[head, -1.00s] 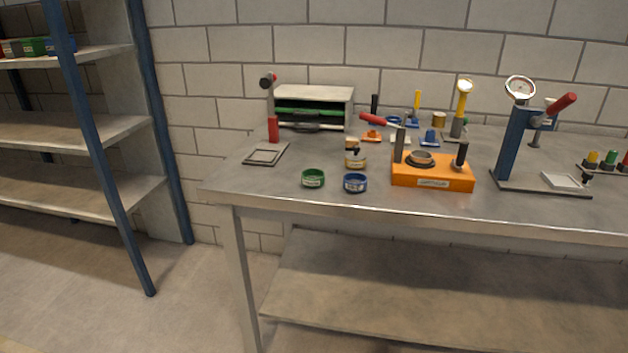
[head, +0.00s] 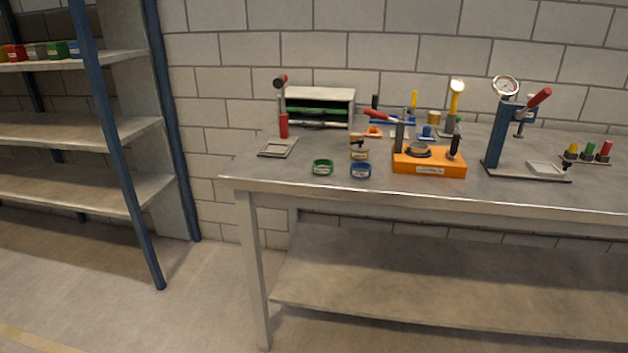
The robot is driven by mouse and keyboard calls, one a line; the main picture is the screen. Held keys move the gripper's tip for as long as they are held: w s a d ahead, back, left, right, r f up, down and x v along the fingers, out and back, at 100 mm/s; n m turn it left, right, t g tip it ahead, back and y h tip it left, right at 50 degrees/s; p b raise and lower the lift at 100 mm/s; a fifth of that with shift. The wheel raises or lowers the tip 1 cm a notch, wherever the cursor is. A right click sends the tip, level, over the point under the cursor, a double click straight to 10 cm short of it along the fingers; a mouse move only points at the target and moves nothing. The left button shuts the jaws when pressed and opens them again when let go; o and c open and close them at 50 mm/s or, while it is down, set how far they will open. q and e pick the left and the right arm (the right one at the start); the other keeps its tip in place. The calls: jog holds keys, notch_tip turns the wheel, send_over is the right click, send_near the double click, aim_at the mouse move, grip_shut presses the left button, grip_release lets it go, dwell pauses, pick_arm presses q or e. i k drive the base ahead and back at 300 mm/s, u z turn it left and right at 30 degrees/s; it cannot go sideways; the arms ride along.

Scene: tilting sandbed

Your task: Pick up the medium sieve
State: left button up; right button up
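No thing in view can be surely told as the medium sieve, since the labels are too small to read. Neither of my grippers is in view.
The metal table (head: 330,187) also bears an orange block device (head: 430,168), a blue press with a gauge (head: 497,135), a square frame (head: 278,148) and a slotted box (head: 318,93). The blue-posted shelf rack (head: 120,130) has bare lower shelves. Floor between is clear.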

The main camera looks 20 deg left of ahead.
aim_at(323, 168)
jog(key=k, duration=0.1)
jog(key=u, duration=2.35)
jog(key=i, duration=1.3)
jog(key=z, duration=1)
